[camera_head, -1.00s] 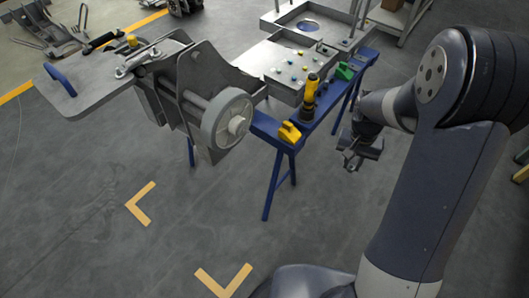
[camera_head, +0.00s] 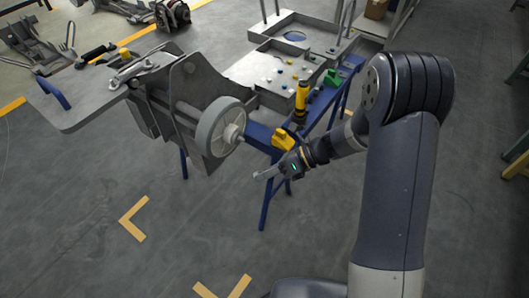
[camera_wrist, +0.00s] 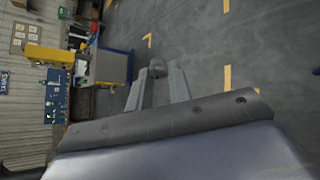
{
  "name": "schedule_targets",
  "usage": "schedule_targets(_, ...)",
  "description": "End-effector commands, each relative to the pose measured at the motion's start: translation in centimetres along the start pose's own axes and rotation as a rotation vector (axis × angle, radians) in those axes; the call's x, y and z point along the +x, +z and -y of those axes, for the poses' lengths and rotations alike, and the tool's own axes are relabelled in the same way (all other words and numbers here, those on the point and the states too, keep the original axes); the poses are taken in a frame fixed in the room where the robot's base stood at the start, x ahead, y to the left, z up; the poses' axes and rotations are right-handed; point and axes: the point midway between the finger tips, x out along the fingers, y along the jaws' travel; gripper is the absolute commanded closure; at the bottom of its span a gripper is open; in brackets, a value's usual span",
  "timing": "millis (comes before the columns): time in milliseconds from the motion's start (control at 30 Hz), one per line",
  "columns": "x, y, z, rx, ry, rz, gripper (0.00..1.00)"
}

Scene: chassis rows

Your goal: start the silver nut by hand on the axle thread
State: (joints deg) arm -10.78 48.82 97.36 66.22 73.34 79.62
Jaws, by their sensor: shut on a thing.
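The grey wheel (camera_head: 220,127) stands on the side of the metal chassis (camera_head: 185,90), with a pale hub and axle end (camera_head: 233,136) facing my arm. The axle thread is too small to make out. My gripper (camera_head: 264,175) is to the right of and below the hub, apart from it, fingers pointing left. In the wrist view my gripper (camera_wrist: 157,77) is shut on a small grey thing at its fingertips, which looks like the silver nut (camera_wrist: 157,66). The nut cannot be made out in the head view.
A blue bench (camera_head: 262,138) stands behind my gripper, bearing a yellow block (camera_head: 284,140), a yellow-black tool (camera_head: 301,102) and a green block (camera_head: 332,78). A tray with small coloured parts (camera_head: 262,75) lies further back. The floor in front of the wheel (camera_head: 190,215) is clear.

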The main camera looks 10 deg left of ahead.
Motion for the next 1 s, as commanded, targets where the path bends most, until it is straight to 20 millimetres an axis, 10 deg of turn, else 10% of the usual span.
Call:
schedule_targets(500,0.0,4.2,2.3,0.171,-0.161,0.680,0.97)
schedule_targets(1000,0.0,6.1,3.9,0.172,-0.217,0.844,0.97)
